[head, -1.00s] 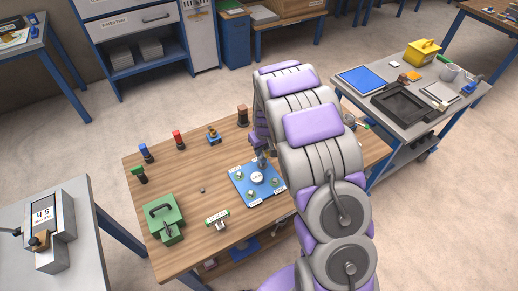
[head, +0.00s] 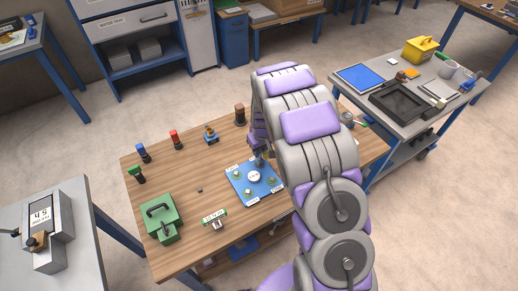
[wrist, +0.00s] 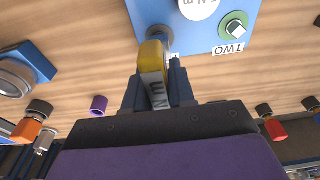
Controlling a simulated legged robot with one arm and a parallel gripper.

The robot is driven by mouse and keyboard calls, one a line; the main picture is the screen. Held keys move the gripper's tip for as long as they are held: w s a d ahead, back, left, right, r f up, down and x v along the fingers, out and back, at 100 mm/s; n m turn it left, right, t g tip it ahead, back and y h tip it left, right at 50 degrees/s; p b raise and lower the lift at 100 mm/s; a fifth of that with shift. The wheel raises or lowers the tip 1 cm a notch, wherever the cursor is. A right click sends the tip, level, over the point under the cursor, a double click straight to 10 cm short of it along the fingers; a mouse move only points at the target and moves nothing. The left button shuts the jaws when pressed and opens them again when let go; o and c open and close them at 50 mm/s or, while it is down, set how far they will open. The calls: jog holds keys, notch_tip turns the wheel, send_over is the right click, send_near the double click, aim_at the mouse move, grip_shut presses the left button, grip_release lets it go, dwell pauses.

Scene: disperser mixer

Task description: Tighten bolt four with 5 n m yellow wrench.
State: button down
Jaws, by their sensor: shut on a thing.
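My gripper (wrist: 155,92) is shut on a yellow wrench (wrist: 152,58) with a white band lettered "N m" in the wrist view. A blue plate (wrist: 205,42) carries a white round label and a green-ringed bolt marked TWO (wrist: 234,27). A grey round part (wrist: 159,36) shows at the wrench's front end, by the plate's corner; I cannot tell whether it is engaged with a bolt.
A green case (head: 160,216) and a small labelled stand (head: 215,218) sit on the wooden table (head: 195,180). Several coloured-top bits, including a red one (head: 174,138), line its far edge. A grey side table with a black tray (head: 400,104) stands at right.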

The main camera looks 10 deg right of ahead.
jog(key=shift+a+f, duration=0.1)
jog(key=shift+f, duration=0.35)
jog(key=c, duration=0.9)
grip_release()
jog(key=r+p, duration=0.1)
jog(key=r, duration=0.4)
jog(key=s+r, duration=0.1)
jog(key=r, duration=0.5)
jog(key=s+r+p, duration=0.1)
jog(key=r, duration=0.5)
jog(key=shift+s+d+p, duration=0.2)
jog(key=shift+d+p, duration=0.15)
jog(key=shift+d, duration=0.05)
jog(key=shift+c, duration=0.3)
